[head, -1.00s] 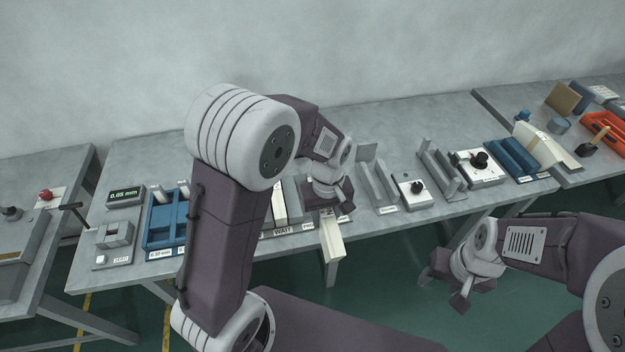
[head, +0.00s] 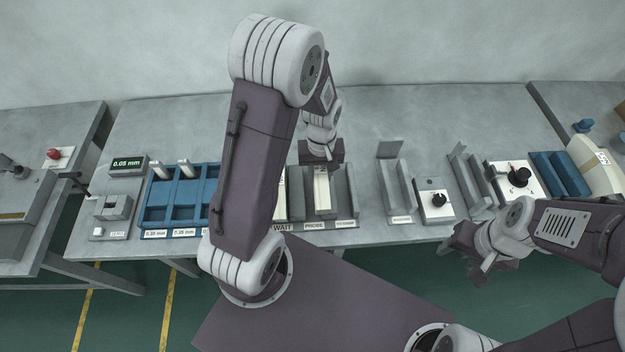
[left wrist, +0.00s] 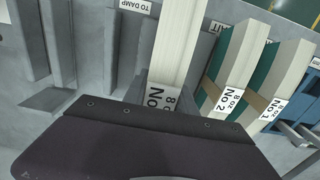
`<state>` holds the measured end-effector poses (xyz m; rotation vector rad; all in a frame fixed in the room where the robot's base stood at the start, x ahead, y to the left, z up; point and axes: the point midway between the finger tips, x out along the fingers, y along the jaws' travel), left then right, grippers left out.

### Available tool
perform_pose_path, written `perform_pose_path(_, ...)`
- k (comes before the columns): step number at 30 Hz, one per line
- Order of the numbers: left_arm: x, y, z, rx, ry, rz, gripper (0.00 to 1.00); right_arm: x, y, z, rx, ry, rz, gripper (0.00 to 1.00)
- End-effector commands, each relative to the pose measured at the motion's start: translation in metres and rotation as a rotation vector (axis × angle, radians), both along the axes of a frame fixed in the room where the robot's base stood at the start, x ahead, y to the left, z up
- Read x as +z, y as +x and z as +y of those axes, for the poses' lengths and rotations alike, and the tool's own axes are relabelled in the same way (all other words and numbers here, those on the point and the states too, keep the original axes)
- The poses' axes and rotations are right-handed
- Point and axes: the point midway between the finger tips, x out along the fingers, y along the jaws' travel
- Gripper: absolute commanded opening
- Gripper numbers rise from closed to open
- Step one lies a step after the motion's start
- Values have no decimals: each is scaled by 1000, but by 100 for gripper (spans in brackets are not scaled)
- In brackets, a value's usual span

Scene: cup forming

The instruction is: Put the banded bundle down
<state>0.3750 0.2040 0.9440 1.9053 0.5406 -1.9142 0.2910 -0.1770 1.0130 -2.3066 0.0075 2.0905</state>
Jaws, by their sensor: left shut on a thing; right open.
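The banded bundle (head: 321,192), a long pale stack, hangs from or stands in my left gripper (head: 322,168), at the bay labelled PROBE (head: 314,225). In the left wrist view the bundle (left wrist: 177,50) runs up from the gripper, with a white "8 oz" label near the jaws. My left gripper is shut on it; the fingertips are mostly hidden by the wrist. I cannot tell whether the bundle touches the bay floor. My right gripper (head: 474,252) is open and empty, low in front of the table's edge.
Two more bundles, No. 2 (left wrist: 232,70) and No. 1 (left wrist: 285,85), lie beside the held one in the left wrist view. The TO DAMP bay (left wrist: 120,50) beside it looks empty.

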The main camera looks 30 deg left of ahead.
Motion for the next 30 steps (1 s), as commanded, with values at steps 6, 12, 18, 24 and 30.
perform_pose_path(6,-13,0,23,-1,0,0,0,2,0,0,0,0,0,54)
perform_pose_path(12,-19,-1,25,-1,0,0,0,2,0,0,0,0,0,54)
perform_pose_path(18,-50,-1,25,-2,0,2,0,3,0,0,0,0,0,54)
perform_pose_path(24,-55,0,24,-2,0,-2,0,3,0,0,0,0,0,54)
perform_pose_path(30,-58,0,24,-2,0,-1,0,0,0,0,0,0,0,54)
